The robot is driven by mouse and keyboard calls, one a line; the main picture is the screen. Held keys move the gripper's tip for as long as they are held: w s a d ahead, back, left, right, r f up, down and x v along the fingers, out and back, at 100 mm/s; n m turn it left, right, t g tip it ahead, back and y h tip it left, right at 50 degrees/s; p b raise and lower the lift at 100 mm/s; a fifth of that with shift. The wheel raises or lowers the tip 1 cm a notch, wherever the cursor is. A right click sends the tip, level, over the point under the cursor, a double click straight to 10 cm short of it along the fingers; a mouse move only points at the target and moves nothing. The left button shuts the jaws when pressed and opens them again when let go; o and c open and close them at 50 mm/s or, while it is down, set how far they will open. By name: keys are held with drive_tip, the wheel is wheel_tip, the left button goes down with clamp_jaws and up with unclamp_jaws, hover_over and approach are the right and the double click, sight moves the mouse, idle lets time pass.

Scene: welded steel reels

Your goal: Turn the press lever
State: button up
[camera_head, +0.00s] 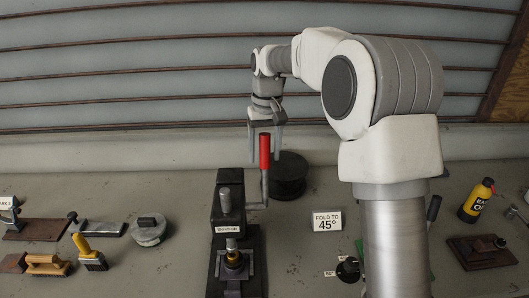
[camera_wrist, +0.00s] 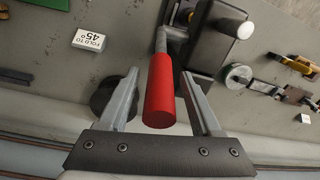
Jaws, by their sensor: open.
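The press (camera_head: 226,208) is a black bench tool with a "Bendsafe" style label and a brass-coloured part low at its front. Its lever has a red grip (camera_head: 265,151) standing upright at the press's right side, on a grey rod. In the wrist view the red grip (camera_wrist: 160,92) lies between my fingers, with the press body (camera_wrist: 212,42) beyond it to the right. My gripper (camera_head: 264,158) is open, pointing down around the red grip. In the wrist view my gripper (camera_wrist: 160,74) shows a gap between each finger and the grip.
A sign reading "FOLD TO 45°" (camera_head: 327,221) stands right of the press. A dark round reel (camera_head: 288,176) is behind the lever. A yellow-black bottle (camera_head: 477,200) is far right. Brushes (camera_head: 90,255) and a round tin (camera_head: 149,231) lie left.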

drive_tip(key=shift+f, duration=0.2)
clamp_jaws()
idle(0.3)
idle(1.1)
